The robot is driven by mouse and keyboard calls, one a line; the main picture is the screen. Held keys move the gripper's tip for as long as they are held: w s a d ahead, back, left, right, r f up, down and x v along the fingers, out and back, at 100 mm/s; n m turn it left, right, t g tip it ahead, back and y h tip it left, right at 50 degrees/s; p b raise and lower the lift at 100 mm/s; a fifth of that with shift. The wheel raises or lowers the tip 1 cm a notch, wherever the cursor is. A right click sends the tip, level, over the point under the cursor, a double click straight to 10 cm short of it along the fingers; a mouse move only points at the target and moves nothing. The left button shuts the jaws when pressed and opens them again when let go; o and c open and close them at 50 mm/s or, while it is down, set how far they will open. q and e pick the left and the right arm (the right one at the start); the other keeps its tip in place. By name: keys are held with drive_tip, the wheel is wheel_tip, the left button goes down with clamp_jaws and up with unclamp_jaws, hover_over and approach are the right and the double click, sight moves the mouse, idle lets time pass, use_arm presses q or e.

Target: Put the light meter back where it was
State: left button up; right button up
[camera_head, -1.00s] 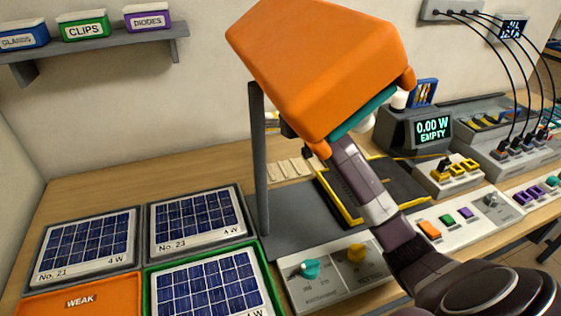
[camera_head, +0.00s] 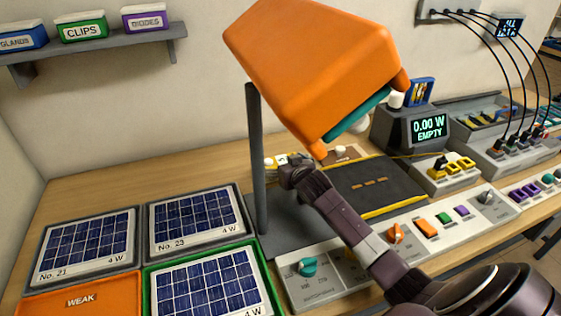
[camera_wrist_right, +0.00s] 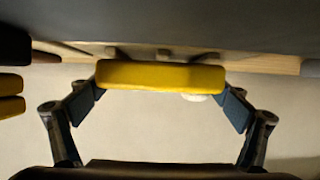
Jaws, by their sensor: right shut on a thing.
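The light meter is a small yellow block (camera_wrist_right: 160,75) with a white round part. My right gripper (camera_wrist_right: 165,88) is shut on it, one finger at each end in the right wrist view. In the head view my right gripper (camera_head: 290,170) is at the back of the bench, just right of the grey post, with the yellow meter (camera_head: 269,162) at its tip. The gripper partly hides the meter. Whether the meter touches anything beneath cannot be told. My left gripper is not in view.
A large orange lamp hood (camera_head: 310,70) hangs above my right arm beside the grey post (camera_head: 257,160). A dark mat with yellow edging (camera_head: 370,187) lies right of the gripper. Solar panels (camera_head: 85,248) fill the left front.

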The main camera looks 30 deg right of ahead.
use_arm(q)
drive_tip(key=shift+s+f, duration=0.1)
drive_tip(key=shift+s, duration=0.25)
use_arm(e)
drive_tip(key=o, duration=1)
drive_tip(key=shift+c, duration=0.2)
drive_tip(key=shift+r, duration=0.1)
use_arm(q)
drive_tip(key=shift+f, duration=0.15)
use_arm(e)
drive_tip(key=v, duration=1.2)
drive_tip(key=shift+a, duration=0.1)
